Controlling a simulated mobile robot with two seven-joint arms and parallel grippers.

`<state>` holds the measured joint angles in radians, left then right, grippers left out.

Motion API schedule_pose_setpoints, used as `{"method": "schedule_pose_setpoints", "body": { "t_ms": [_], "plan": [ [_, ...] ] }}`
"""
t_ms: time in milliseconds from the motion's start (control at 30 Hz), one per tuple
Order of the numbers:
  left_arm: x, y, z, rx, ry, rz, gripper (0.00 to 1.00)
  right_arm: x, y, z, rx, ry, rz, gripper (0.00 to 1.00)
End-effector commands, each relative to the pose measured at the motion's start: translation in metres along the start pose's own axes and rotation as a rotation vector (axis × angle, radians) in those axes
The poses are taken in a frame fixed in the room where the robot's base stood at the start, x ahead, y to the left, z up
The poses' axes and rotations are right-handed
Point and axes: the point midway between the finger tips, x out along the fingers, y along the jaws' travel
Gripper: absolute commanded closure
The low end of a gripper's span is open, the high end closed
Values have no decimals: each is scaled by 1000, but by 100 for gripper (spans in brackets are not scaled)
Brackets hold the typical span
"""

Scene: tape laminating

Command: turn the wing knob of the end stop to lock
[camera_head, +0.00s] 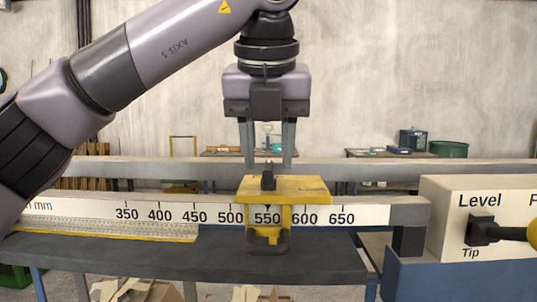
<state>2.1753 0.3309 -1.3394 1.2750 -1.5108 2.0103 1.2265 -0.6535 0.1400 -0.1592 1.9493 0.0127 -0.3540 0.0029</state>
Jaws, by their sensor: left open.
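The yellow end stop (313,188) sits on the white ruler rail (378,214), around the 550 mark. Its small black wing knob (268,180) stands up on top. A dark handle-shaped loop (268,246) hangs at its front below the scale. My left gripper (269,166) points straight down over the end stop. It is open, with one finger to each side above the knob. Whether the fingertips touch the end stop's top I cannot tell. My right gripper is not in view.
A beige panel (465,197) marked "Level" and "Tip" stands at the right with a black lever (484,232) ending in a yellow ball. A yellow-edged steel ruler (120,226) lies along the rail at the left. A grey beam (400,172) runs behind.

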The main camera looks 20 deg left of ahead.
Motion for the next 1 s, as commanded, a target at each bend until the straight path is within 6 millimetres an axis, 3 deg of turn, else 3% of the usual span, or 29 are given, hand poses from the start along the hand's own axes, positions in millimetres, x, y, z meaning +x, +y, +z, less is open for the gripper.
{"method": "schedule_pose_setpoints", "body": {
  "t_ms": [467, 600, 1000],
  "plan": [
    [11, 0, 0, 0, 0, -2, 60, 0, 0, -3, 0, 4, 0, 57],
    [11, 0, 0, 0, 0, -2, 100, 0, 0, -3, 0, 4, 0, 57],
    [11, 1, 0, 39, 0, -18, 100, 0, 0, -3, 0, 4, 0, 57]
  ]
}}
